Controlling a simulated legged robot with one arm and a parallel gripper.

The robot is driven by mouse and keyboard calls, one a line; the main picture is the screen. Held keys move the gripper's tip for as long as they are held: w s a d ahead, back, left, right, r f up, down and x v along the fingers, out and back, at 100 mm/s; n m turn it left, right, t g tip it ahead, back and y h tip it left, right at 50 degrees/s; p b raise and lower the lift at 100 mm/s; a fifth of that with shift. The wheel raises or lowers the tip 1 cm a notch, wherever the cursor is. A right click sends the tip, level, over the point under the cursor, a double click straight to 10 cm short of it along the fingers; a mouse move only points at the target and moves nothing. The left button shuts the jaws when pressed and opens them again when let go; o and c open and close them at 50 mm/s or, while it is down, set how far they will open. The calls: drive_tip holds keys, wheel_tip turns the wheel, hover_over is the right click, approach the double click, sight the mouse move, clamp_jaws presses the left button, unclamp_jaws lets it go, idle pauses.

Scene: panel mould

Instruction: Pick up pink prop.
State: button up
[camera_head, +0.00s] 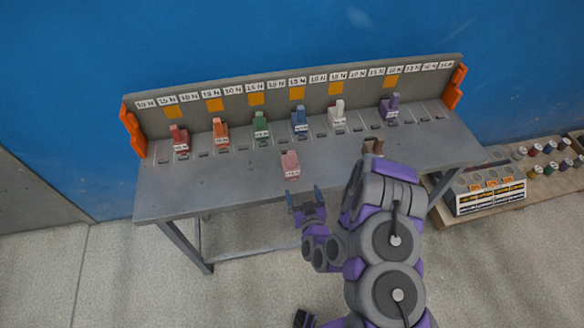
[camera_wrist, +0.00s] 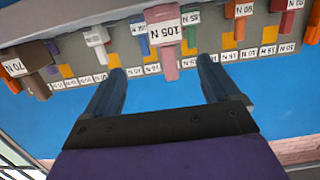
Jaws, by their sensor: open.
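The pink prop (camera_head: 290,163) stands upright near the front edge of the grey table, in front of the row of other props.
The table (camera_head: 240,182) carries red (camera_head: 180,140), orange (camera_head: 220,132), green (camera_head: 261,126), blue (camera_head: 299,122), white (camera_head: 337,113) and purple (camera_head: 390,108) props along a labelled back panel (camera_head: 230,92). A brown prop (camera_head: 372,147) stands right of the pink one, near my arm. Spools and a box (camera_head: 490,200) lie at right.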

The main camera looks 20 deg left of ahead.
sight(294, 171)
drive_tip(key=b+x, duration=0.2)
drive_tip(key=x, duration=0.7)
drive_tip(key=shift+a+b, duration=0.2)
drive_tip(key=shift+b, duration=0.1)
drive_tip(key=shift+a+b+x, duration=0.15)
drive_tip(key=shift+b+x, duration=0.25)
drive_tip(key=shift+x, duration=1.05)
drive_tip(key=shift+a+b+x, duration=0.2)
drive_tip(key=shift+b+x, duration=0.15)
drive_tip(key=shift+x, duration=1.1)
drive_tip(key=shift+s+r, duration=0.1)
drive_tip(key=shift+s, duration=0.15)
drive_tip(key=c, duration=1.3)
